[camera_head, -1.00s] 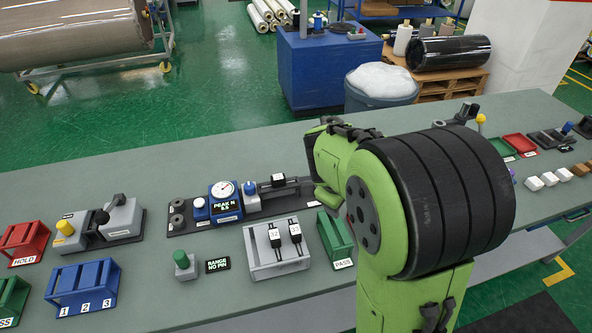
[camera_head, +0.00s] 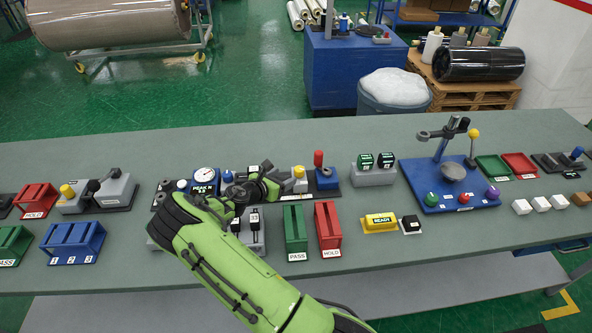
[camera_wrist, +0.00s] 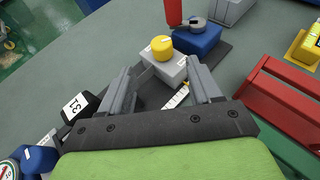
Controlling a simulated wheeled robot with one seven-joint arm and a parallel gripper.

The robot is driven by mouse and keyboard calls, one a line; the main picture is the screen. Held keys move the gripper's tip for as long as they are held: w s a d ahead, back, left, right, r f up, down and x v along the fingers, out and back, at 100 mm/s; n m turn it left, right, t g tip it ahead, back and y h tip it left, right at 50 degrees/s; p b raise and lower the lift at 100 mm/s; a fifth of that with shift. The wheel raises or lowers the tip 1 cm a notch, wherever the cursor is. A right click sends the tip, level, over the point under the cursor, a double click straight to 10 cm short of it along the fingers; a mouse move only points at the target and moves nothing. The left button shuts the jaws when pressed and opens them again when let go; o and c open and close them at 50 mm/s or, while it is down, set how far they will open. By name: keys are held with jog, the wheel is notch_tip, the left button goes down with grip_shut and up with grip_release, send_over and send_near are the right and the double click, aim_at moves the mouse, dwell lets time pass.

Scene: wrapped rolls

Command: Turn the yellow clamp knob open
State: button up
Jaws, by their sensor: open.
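The yellow knob (camera_wrist: 161,47) is a short round cap on a light grey block (camera_wrist: 165,68) in the wrist view. It also shows in the head view (camera_head: 298,172), just right of my gripper. My gripper (camera_wrist: 160,72) is open, with one grey finger on each side of the block's near part. The knob lies a little beyond the fingertips, between their lines, and the fingers look apart from it. In the head view my gripper (camera_head: 279,184) is low over the dark base plate, partly hidden by my wrist. Another yellow knob (camera_head: 67,190) stands on a grey fixture at the far left.
A red upright handle (camera_head: 318,159) and blue block stand right of the knob. Green (camera_head: 295,230) and red (camera_head: 328,226) bins stand in front. The gauge unit (camera_head: 204,182) is to the left. The bench behind the fixture is clear.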

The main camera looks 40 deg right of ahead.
aim_at(297, 171)
jog(key=x, duration=1)
jog(key=shift+d+f, duration=0.15)
jog(key=shift+d, duration=0.2)
jog(key=c, duration=1)
jog(key=shift+o, duration=0.2)
